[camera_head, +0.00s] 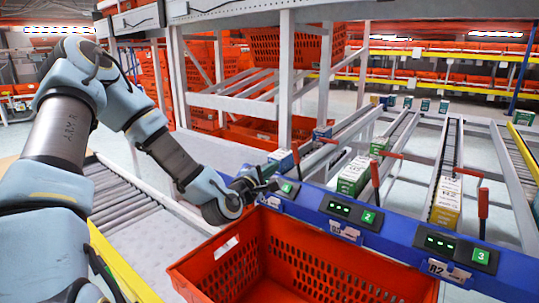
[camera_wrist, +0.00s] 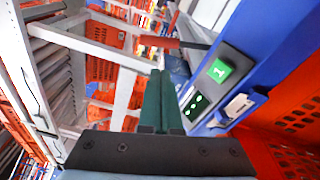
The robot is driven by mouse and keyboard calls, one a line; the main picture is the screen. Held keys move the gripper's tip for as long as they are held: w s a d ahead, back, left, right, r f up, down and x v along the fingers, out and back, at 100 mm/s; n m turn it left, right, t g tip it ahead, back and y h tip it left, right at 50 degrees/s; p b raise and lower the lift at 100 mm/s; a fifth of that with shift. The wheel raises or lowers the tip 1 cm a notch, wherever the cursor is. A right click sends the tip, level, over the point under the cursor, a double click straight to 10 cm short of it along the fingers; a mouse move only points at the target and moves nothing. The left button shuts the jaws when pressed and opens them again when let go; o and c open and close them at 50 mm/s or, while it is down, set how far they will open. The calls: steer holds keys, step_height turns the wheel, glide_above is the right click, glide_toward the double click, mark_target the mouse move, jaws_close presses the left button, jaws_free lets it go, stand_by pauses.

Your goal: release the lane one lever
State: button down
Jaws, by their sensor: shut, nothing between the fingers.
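My gripper (camera_head: 268,185) is at the lane one end of the blue beam, beside the green tile (camera_head: 287,188). In the wrist view its two dark green fingers (camera_wrist: 160,78) are closed together, with nothing between them. The lane one lever (camera_head: 296,158) has a red grip and stands just beyond my gripper. In the wrist view the lever's red grip (camera_wrist: 158,42) lies across the picture just past the fingertips, with a grey rod to its right. I cannot tell whether the fingers touch it. The green tile marked 1 (camera_wrist: 220,70) is right of the fingers.
The blue beam (camera_head: 400,238) carries panels for lanes 2 and 3. Red levers (camera_head: 375,183) and (camera_head: 483,206) stand behind it. Boxes sit on the roller lanes, including a green-white box (camera_head: 353,176) and yellow box (camera_head: 446,203). An orange tote (camera_head: 235,262) is below the beam.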

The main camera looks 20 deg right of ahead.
steer(key=shift+w+r, duration=0.1)
steer(key=shift+w, duration=0.05)
steer(key=p+x, duration=0.2)
steer(key=x, duration=0.8)
stand_by(0.5)
